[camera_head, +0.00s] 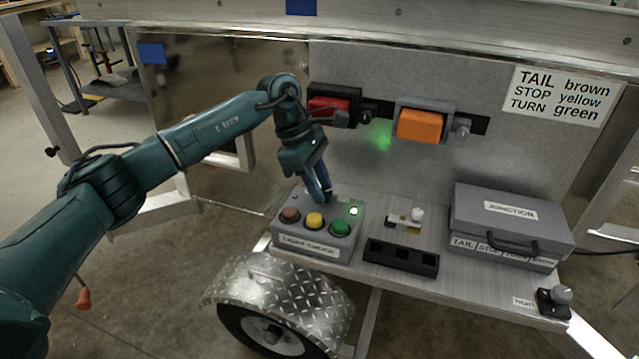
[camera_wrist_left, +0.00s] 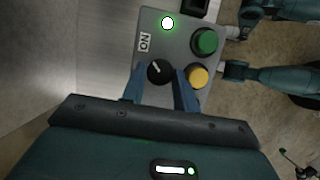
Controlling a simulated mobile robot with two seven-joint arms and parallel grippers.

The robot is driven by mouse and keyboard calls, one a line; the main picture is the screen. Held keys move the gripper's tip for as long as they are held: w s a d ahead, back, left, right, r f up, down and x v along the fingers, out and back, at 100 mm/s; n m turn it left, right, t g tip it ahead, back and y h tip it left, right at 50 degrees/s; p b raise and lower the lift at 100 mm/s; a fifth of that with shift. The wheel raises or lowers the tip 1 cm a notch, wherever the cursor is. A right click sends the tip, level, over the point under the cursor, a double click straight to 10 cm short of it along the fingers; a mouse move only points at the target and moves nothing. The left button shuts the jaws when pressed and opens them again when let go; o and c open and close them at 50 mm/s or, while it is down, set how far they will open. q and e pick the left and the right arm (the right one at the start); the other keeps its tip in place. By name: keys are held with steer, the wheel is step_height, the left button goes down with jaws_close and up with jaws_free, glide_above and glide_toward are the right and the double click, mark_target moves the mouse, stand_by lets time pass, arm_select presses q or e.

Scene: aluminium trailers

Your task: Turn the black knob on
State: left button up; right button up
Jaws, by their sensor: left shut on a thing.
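The black knob (camera_wrist_left: 158,71) is on the grey light-check box (camera_head: 318,247), near an ON label (camera_wrist_left: 145,42). Its white mark points up and left in the left wrist view. My left gripper (camera_head: 325,198) reaches down to the box from above, and its two blue fingers (camera_wrist_left: 159,88) are shut on the knob's sides. In the head view the fingers hide the knob. A small indicator (camera_head: 354,211) on the box glows; it also shows bright white-green in the left wrist view (camera_wrist_left: 167,22). My right gripper cannot be made out.
Brown (camera_head: 290,215), yellow (camera_head: 314,221) and green (camera_head: 340,228) buttons sit close in front of the fingers. A black slotted holder (camera_head: 401,258) and a junction case (camera_head: 512,225) stand to the right. Red (camera_head: 329,105) and orange (camera_head: 420,124) lamps are on the panel behind.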

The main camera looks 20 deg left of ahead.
arm_select(q)
steer(key=o, duration=1)
steer(key=p+v, duration=0.1)
steer(key=v, duration=1.2)
